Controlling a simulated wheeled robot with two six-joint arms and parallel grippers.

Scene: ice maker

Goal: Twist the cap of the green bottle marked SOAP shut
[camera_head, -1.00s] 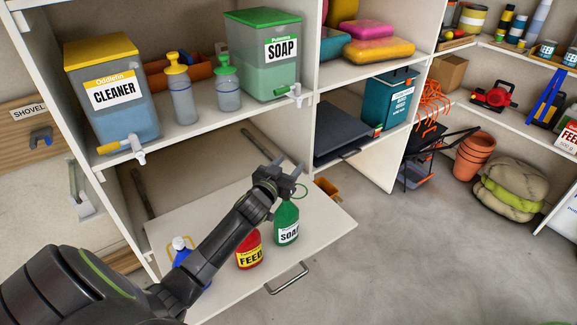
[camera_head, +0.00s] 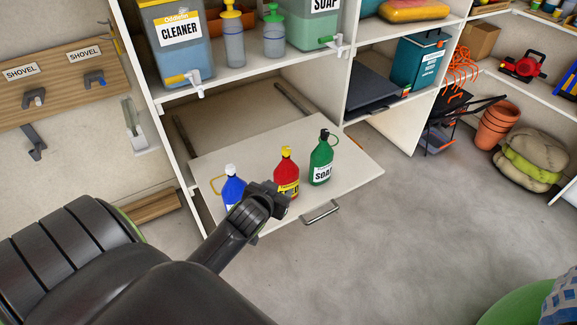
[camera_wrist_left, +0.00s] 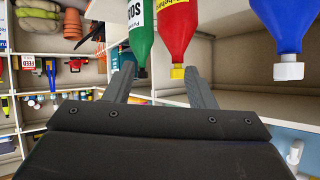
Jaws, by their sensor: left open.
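The green SOAP bottle (camera_head: 321,165) stands upright on the pulled-out shelf board (camera_head: 350,178), at the right of three bottles. Its dark cap (camera_head: 324,135) is on top; I cannot tell how tight it sits. The green bottle (camera_wrist_left: 141,28) also shows in the left wrist view, upside down there. My left gripper (camera_head: 284,200) is open and empty, in front of the red bottle (camera_head: 287,168) and left of the green one. In the wrist view the fingers (camera_wrist_left: 159,85) spread below the red and green bottles' tops, apart from the cap. My right gripper is not in view.
A blue bottle (camera_head: 231,190) with a white cap stands at the board's left, partly behind my arm. A metal handle (camera_head: 321,212) is on the board's front edge. Dispensers CLEANER (camera_head: 182,55) and SOAP (camera_head: 312,28) stand on the shelf above.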

